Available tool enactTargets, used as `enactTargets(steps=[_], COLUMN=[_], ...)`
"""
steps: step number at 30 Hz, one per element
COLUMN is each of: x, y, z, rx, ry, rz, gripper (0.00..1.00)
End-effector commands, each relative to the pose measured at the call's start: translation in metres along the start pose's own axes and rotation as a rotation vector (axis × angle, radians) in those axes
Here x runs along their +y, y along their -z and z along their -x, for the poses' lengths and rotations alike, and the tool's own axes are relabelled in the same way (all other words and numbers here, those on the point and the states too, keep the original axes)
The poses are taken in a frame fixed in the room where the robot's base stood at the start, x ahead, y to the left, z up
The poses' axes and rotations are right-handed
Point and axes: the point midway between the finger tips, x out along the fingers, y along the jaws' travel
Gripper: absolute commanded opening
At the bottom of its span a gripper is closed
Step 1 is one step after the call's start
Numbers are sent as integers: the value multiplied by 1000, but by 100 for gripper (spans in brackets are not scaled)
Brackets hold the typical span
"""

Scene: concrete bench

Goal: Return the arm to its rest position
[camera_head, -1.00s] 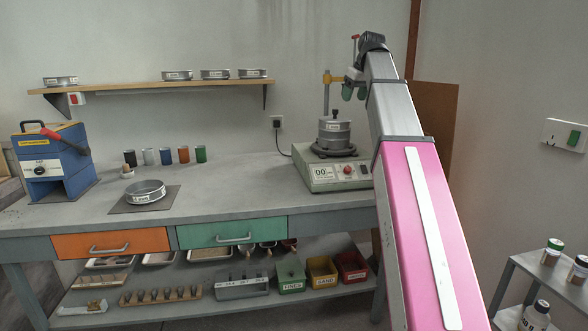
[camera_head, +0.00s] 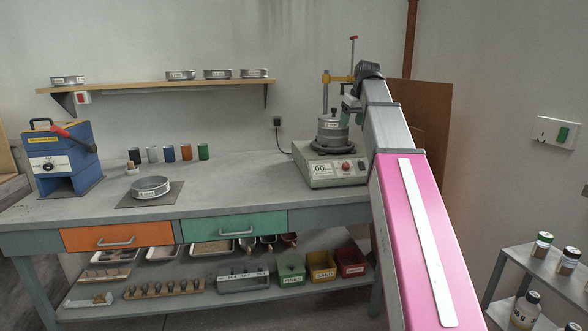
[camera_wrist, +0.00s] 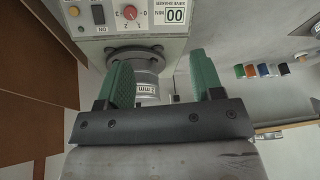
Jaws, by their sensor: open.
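My arm reaches from the lower right toward the sieve shaker (camera_head: 325,174) at the right end of the bench. My gripper (camera_wrist: 163,82), with green finger pads, is open; nothing shows held between the pads. In the head view it is partly hidden behind my arm's end, beside the sieve stack (camera_head: 331,136). In the wrist view the shaker (camera_wrist: 125,24) appears upside down, and a sieve labelled in mm (camera_wrist: 147,88) shows between the fingers, beyond them. Whether the fingers touch anything cannot be told.
A clamp post (camera_head: 326,95) with a yellow bracket rises behind the stack. A single sieve (camera_head: 150,187) lies on a mat at the bench's left. A blue machine (camera_head: 62,165) stands far left. A wall shelf (camera_head: 150,87) holds several sieves. A side rack (camera_head: 540,268) stands right.

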Motion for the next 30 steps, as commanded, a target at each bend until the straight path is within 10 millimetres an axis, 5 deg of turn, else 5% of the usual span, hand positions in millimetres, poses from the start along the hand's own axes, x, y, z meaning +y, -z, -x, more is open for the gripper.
enactTargets(steps=[14,30], x=[-12,-49], y=[-83,-220], z=[-170,-335], rx=[-96,-215], ry=[-8,-45], rz=[-142,-298], gripper=[61,61])
